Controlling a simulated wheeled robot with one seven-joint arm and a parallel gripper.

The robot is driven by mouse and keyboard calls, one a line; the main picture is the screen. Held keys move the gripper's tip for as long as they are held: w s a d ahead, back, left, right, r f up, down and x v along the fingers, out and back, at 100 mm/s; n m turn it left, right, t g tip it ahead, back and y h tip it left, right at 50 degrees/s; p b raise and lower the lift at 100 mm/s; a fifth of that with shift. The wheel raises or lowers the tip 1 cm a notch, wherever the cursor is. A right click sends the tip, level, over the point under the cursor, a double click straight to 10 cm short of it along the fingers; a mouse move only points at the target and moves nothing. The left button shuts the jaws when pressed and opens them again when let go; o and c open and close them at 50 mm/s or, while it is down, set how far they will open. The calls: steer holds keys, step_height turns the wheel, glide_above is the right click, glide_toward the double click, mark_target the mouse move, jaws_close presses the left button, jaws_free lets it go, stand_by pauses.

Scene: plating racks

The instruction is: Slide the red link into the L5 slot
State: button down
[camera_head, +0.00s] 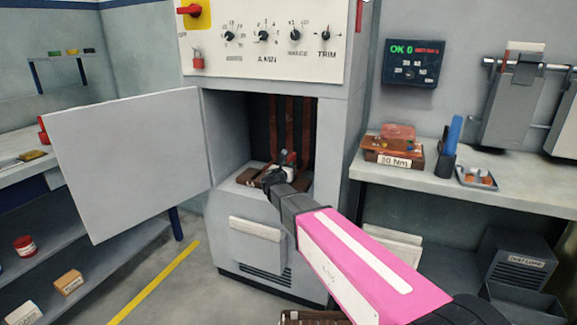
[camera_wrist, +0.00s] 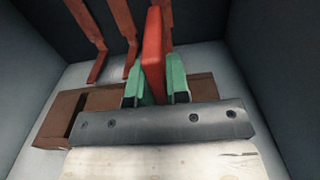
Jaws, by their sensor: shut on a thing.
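The red link (camera_wrist: 153,55) is an upright flat bar between the two green fingertips of my gripper (camera_wrist: 156,82) in the wrist view. My gripper is shut on it. In the head view my gripper (camera_head: 275,178) reaches into the open cabinet, at the brown block (camera_head: 256,179) on its floor. In the wrist view the brown block (camera_wrist: 72,103) lies beyond and beside the fingers, with a dark opening at its left end. The link's lower end is hidden by my gripper, so I cannot tell whether it touches the block. No L5 mark is readable.
Several brown-red upright bars (camera_wrist: 120,22) stand at the cabinet's back, close behind the link. Cabinet walls close in on both sides. The cabinet door (camera_head: 130,160) stands open at left. A shelf (camera_head: 480,190) at right carries a box marked 30 Nm (camera_head: 395,157).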

steer(key=shift+f, duration=3.1)
steer(key=c, duration=1)
jaws_free()
steer(key=shift+f, duration=0.1)
